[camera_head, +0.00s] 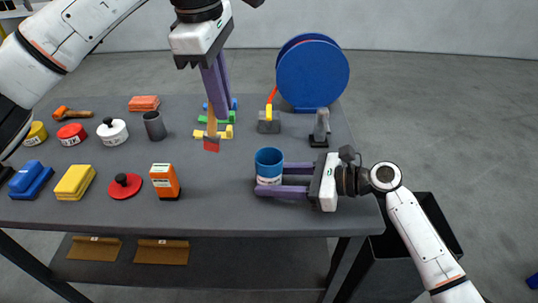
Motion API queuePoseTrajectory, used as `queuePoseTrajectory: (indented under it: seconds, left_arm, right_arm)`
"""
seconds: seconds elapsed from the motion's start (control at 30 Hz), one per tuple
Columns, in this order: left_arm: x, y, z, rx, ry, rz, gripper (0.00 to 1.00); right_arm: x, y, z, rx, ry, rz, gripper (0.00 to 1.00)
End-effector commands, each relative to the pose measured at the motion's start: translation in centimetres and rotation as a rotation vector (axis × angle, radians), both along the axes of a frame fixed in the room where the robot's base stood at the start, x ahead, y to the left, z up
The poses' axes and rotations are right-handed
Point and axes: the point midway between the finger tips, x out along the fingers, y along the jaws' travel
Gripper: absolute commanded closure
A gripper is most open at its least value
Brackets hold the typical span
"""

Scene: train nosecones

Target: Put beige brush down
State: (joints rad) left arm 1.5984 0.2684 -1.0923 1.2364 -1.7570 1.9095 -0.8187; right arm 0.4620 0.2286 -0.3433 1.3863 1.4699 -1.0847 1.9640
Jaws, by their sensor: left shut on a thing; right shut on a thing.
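My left gripper (217,112) comes down from the top with purple fingers shut on the beige brush (211,122). The brush hangs roughly upright with its red end (211,146) down. It overlaps the yellow holder-like piece (226,132) in the picture; whether it touches anything is unclear. My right gripper (270,180) reaches in from the right, shut on the blue can (268,158). The can is upright with an open top and a pale label, at the table's right front. The fingers hide part of its side.
The grey table (225,185) holds a blue disc (313,74) at the back, grey stands (321,128), an orange box (165,181), a red round piece (124,186), yellow blocks (75,182) and several tins at left. A black bin (440,222) stands at right.

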Motion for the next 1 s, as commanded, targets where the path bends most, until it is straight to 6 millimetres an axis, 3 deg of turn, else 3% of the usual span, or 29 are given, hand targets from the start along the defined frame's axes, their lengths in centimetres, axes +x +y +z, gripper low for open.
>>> queuePoseTrajectory:
  seconds: [0.1,0.23,0.4,0.57,0.73,1.0]
  left_arm:
    - [1.2,-3.4,2.9,-0.065,0.036,0.279,1.0]
    - [1.7,-6.2,5.5,-0.14,0.055,0.563,1.0]
    - [1.8,-8.3,7.6,-0.206,0.057,0.806,1.0]
    - [1.7,-9.1,8.4,-0.237,0.052,0.915,1.0]
    - [1.7,-9.2,6.1,-0.24,0.055,0.939,1.0]
    - [1.6,-9.2,-1.2,-0.239,0.056,0.937,1.0]
  right_arm:
    - [0.0,0.0,0.0,0.0,0.0,0.0,0.7]
    - [0.0,0.0,0.0,0.0,0.0,0.0,0.7]
    - [0.0,0.0,0.0,0.0,0.0,0.0,0.7]
    - [0.0,0.0,0.0,0.0,0.0,0.0,0.7]
    - [0.0,0.0,0.0,0.0,0.0,0.0,0.7]
    - [0.0,0.0,0.0,0.0,0.0,0.0,0.7]
